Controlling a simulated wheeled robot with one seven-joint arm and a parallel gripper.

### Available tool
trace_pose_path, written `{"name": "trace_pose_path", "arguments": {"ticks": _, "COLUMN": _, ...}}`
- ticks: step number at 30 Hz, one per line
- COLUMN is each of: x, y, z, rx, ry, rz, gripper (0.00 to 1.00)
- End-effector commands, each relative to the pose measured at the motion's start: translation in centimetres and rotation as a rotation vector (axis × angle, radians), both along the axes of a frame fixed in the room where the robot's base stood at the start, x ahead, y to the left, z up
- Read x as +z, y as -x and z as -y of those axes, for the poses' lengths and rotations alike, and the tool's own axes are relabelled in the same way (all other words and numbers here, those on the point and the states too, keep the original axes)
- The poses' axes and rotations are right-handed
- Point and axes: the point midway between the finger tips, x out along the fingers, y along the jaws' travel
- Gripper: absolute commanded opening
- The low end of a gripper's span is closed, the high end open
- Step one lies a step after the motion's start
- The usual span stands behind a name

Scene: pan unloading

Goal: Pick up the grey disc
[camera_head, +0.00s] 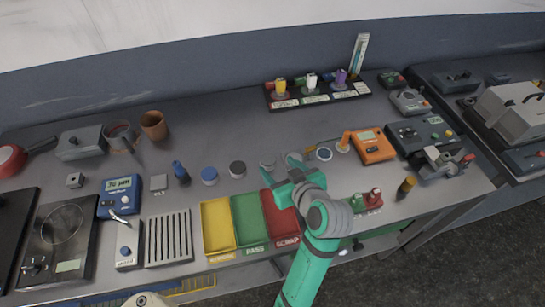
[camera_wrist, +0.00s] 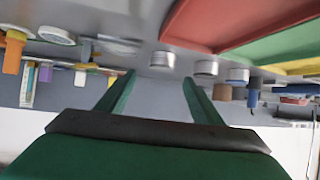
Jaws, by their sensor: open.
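A small grey disc (camera_head: 267,163) stands on the grey workbench, behind the red tray and just beyond my gripper (camera_head: 281,170). In the wrist view the grey disc (camera_wrist: 162,61) shows between the two green fingers, past their tips. My gripper (camera_wrist: 158,78) is open, with nothing between its fingers. I cannot tell the exact gap between the fingertips and the disc.
A dark-topped disc (camera_head: 237,168) and a blue-topped disc (camera_head: 209,175) stand left of the grey disc. Red (camera_head: 282,221), green (camera_head: 249,222) and yellow (camera_head: 217,228) trays lie in front. Bench space behind the discs is clear.

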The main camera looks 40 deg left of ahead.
Motion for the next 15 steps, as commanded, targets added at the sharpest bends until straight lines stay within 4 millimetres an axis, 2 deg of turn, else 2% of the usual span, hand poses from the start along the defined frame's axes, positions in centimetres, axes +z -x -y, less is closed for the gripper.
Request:
{"name": "trace_pose_path", "arguments": {"ticks": 3, "x": -0.8, "y": -0.6, "z": -1.4, "rx": 0.004, "ry": 0.0, "rz": -0.001, "gripper": 0.61}}
{"name": "trace_pose_path", "arguments": {"ticks": 11, "x": -1.7, "y": -1.3, "z": -2.7, "rx": 0.004, "ry": 0.001, "rz": 0.0, "gripper": 0.61}}
{"name": "trace_pose_path", "arguments": {"ticks": 15, "x": -2.7, "y": -2.1, "z": -4.2, "rx": 0.002, "ry": 0.0, "rz": -0.001, "gripper": 0.61}}
